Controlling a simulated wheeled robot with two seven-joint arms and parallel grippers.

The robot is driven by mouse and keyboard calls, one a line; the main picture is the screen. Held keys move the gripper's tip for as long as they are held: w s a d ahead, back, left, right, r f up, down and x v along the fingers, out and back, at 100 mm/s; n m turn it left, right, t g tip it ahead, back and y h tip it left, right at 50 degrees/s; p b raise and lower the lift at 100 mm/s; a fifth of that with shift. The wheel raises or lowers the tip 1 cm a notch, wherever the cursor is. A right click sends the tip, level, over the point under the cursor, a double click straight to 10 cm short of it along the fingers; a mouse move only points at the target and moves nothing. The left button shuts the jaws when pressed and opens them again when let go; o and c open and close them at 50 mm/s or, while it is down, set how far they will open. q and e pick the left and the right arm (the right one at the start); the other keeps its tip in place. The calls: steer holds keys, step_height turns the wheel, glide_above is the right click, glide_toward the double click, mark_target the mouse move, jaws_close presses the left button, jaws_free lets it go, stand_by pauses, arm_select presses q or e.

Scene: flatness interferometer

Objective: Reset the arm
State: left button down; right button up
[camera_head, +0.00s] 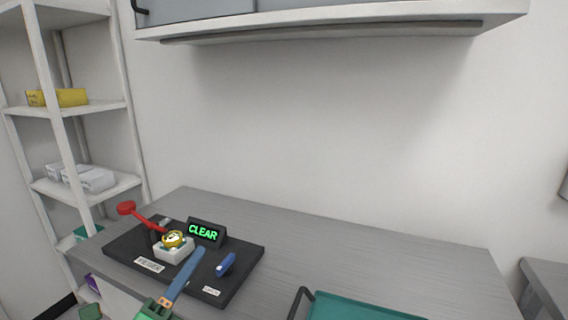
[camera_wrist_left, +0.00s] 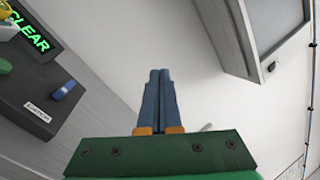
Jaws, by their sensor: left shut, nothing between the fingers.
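A black instrument board (camera_head: 245,262) lies on the grey table. A red lever (camera_head: 126,208) with a round knob sticks up at its left end, tilted up and to the left. A yellow round piece (camera_head: 173,239) sits on a white block (camera_head: 172,256) near the lever. A black display (camera_head: 206,233) reads CLEAR in green, and it also shows in the left wrist view (camera_wrist_left: 28,33). A blue switch (camera_head: 226,264) is to its right. My left gripper (camera_head: 199,252) is shut and empty, its blue fingers together (camera_wrist_left: 160,73), in front of the board in the head view. My right gripper is out of view.
A teal tray (camera_head: 350,308) with a dark handle lies at the front right of the table. A shelf rack (camera_head: 66,110) stands at left with a yellow box (camera_head: 58,98) and white boxes. A wall cabinet (camera_head: 340,28) hangs above. The table's back middle (camera_head: 330,240) is clear.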

arm_select(q)
steer(key=s+a+f+n+g+y, duration=0.4)
steer(key=f+n+y, duration=0.2)
steer(key=f+n, duration=0.45)
steer(key=s+a+f+n+g+y, duration=0.3)
steer(key=a+f+n+g+y, duration=0.15)
steer(key=f+n, duration=0.55)
steer(key=s+d+f+n+g+h, duration=0.1)
steer(key=s+d+f+n+g, duration=0.3)
steer(key=s, duration=0.4)
steer(key=s+d+f+n+g+h, duration=0.2)
steer(key=s+d+f+g, duration=0.3)
steer(key=s, duration=0.4)
step_height(320, 180, down, 18)
steer(key=s+a, duration=0.2)
steer(key=s+a+f+g, duration=0.1)
steer(key=s+f, duration=0.8)
steer(key=s, duration=0.2)
steer(key=shift+s+a+f+m+g+y, duration=0.25)
steer(key=shift+s+a+m+g+y, duration=0.1)
steer(key=shift+m, duration=0.1)
